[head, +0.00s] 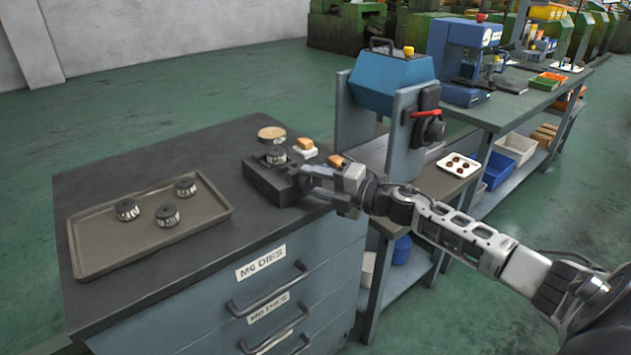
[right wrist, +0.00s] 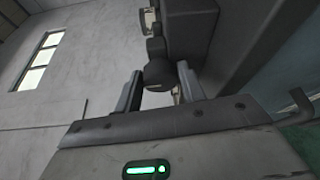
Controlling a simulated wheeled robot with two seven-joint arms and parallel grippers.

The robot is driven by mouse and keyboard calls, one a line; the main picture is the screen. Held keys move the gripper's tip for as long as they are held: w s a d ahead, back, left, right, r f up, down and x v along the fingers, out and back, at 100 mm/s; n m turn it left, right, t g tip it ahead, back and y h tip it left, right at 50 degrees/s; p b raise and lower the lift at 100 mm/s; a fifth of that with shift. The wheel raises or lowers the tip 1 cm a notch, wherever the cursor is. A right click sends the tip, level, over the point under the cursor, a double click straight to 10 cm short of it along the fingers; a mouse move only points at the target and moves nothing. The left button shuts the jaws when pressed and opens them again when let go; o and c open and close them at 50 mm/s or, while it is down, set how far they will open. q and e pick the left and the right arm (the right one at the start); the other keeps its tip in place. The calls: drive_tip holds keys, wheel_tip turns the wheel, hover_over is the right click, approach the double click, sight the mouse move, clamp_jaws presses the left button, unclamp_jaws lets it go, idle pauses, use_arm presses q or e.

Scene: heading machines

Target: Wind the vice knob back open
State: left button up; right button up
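The vice (head: 272,184) is a dark block at the right side of the cabinet top. A ribbed die (head: 276,156) sits on it. My right gripper (head: 303,174) is at the vice's right end, and the knob is hidden behind it in the head view. In the right wrist view the dark round knob (right wrist: 158,74) lies between the two fingers (right wrist: 160,82) and fills the space between their tips. The gripper appears shut on the knob. The vice body (right wrist: 190,30) shows beyond. My left gripper is not in view.
A tray (head: 95,252) with three dies lies at the left of the cabinet top. A round tin (head: 271,133) and a brush-like block (head: 306,147) stand behind the vice. A blue machine (head: 390,80) with a red lever stands close to the right.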

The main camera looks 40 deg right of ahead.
drive_tip(key=o, duration=0.3)
drive_tip(key=b+v, duration=0.1)
drive_tip(key=v, duration=1.5)
drive_tip(key=shift+f, duration=0.1)
